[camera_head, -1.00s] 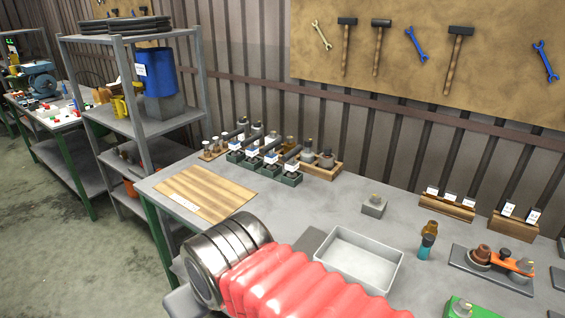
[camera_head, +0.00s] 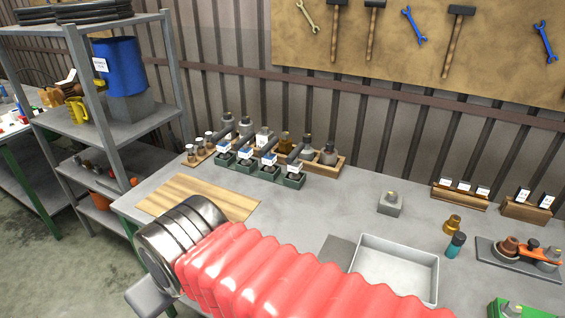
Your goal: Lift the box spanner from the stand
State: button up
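Several dark-handled tools (camera_head: 268,147) stand in a row of small green stands (camera_head: 292,180) with white labels, at the back left of the bench. They look like box spanners in stands, but the labels are too small to read and I cannot tell which one the task means. My arm, with a red ribbed sleeve and a metal end, crosses the lower front of the picture. The tools stand beyond it, apart from it. My gripper's fingers do not show.
A wooden board (camera_head: 190,196) lies left on the bench (camera_head: 330,205). Bottles in a wooden rack (camera_head: 340,163) stand behind the green stands. A shelf (camera_head: 130,130) stands left.

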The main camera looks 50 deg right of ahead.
aim_at(294, 165)
jog(key=i, duration=1.6)
jog(key=z, duration=2.15)
